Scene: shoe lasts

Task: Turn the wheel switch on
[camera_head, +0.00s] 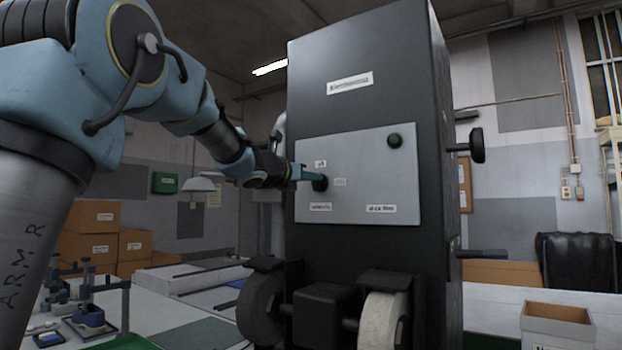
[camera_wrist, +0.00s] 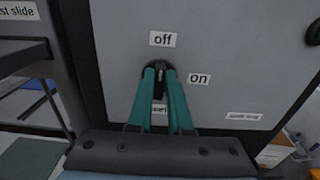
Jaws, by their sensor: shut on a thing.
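The wheel switch (camera_wrist: 158,68) is a dark round knob on the grey panel (camera_wrist: 225,50) of a tall dark machine (camera_head: 365,75). In the wrist view an "off" label (camera_wrist: 162,39) sits above it and an "on" label (camera_wrist: 199,79) to its right. My gripper (camera_wrist: 160,78) has green fingers closed around the knob, which hide part of it and part of a label below. In the head view my gripper (camera_head: 308,174) reaches the left side of the panel, and the knob (camera_head: 320,182) shows at its tip.
A dark green round button (camera_head: 395,141) is at the panel's upper right. Two grinding wheels (camera_head: 262,308) (camera_head: 382,322) jut out low on the machine's front. A white open box (camera_head: 556,330) stands at the right. Cardboard boxes (camera_head: 95,217) are stacked at the back left.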

